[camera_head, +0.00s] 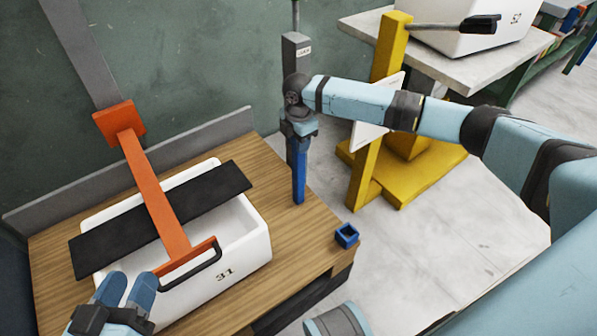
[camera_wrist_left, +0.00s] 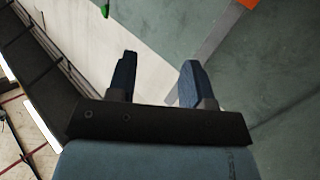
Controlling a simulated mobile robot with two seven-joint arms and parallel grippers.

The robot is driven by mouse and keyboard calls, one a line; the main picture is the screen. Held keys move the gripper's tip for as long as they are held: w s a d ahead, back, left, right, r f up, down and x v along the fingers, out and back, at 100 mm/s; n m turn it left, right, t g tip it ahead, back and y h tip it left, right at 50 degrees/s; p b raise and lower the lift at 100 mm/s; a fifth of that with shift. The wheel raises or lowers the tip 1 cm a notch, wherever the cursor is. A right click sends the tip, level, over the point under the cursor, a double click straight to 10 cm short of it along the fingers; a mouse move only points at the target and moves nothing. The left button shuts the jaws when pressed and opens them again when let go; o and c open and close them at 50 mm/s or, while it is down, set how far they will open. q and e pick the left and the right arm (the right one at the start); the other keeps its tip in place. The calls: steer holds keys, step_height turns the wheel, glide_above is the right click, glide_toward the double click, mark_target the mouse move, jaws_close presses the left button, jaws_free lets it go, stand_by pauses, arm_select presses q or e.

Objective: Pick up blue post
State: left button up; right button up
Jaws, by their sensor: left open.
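The blue post (camera_head: 299,180) is upright near the right edge of the wooden table in the head view. My right gripper (camera_head: 298,132) points down and is around the top of the post, shut on it. I cannot tell whether the post's lower end touches the table. My left gripper (camera_head: 128,282) is open and empty at the lower left, in front of the white bin. Its two spread fingers also show in the left wrist view (camera_wrist_left: 156,82), with nothing between them.
A white bin (camera_head: 253,247) marked 31 stands on the wooden table (camera_head: 284,222), with a black plate (camera_head: 95,250) and an orange arm (camera_head: 150,180) with a handle over it. A small blue square socket (camera_head: 346,236) is at the table's right edge. A yellow stand (camera_head: 367,180) is behind.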

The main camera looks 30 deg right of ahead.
jaws_close()
steer(key=shift+r, duration=0.1)
